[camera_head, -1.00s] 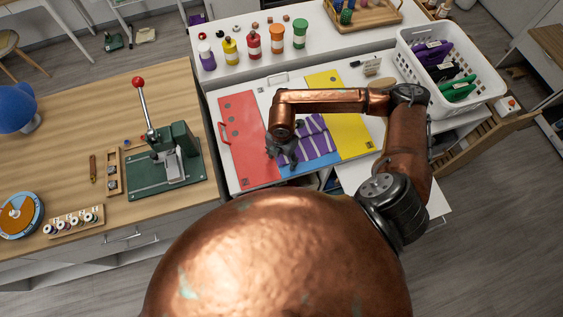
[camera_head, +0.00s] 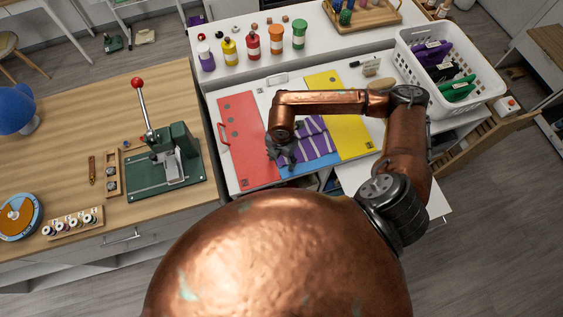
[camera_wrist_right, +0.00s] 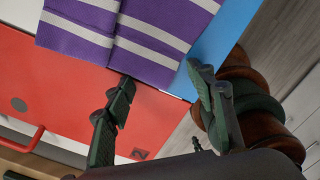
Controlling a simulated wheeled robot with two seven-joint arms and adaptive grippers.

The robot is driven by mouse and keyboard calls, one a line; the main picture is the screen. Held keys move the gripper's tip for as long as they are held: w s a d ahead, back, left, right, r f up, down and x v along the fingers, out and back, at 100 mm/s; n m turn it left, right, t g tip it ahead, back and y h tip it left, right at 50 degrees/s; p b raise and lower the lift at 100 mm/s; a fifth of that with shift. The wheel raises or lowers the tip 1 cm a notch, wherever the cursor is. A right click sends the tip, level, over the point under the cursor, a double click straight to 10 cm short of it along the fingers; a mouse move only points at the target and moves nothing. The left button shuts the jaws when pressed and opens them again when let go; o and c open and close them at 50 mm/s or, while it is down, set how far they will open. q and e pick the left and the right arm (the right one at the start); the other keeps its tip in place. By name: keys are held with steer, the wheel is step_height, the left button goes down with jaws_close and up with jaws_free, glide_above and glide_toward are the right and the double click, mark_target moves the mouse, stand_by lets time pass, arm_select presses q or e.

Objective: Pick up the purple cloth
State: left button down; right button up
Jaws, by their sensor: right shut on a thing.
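The purple cloth (camera_head: 312,142) with pale grey stripes lies folded on the blue panel (camera_head: 318,161) between a red and a yellow panel. My right gripper (camera_head: 282,157) is at the cloth's near left edge and partly covers it. The exact contact is hard to see. My left gripper is not in view.
The red panel (camera_head: 241,120) and yellow panel (camera_head: 346,132) flank the cloth. A white basket (camera_head: 480,95) with folded items stands at right. Several bottles line the back shelf. A green press (camera_head: 175,165) stands on the wooden desk at left.

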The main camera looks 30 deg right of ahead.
steer(key=shift+f, duration=0.15)
steer(key=shift+c, duration=1.4)
steer(key=shift+r+p, duration=0.3)
steer(key=shift+r, duration=0.1)
steer(key=shift+c, duration=1)
step_height(320, 180, up, 11)
steer(key=p, duration=0.7)
steer(key=shift+w, duration=0.1)
jaws_close()
steer(key=shift+r, duration=0.2)
step_height(320, 180, up, 36)
steer(key=p, duration=1.6)
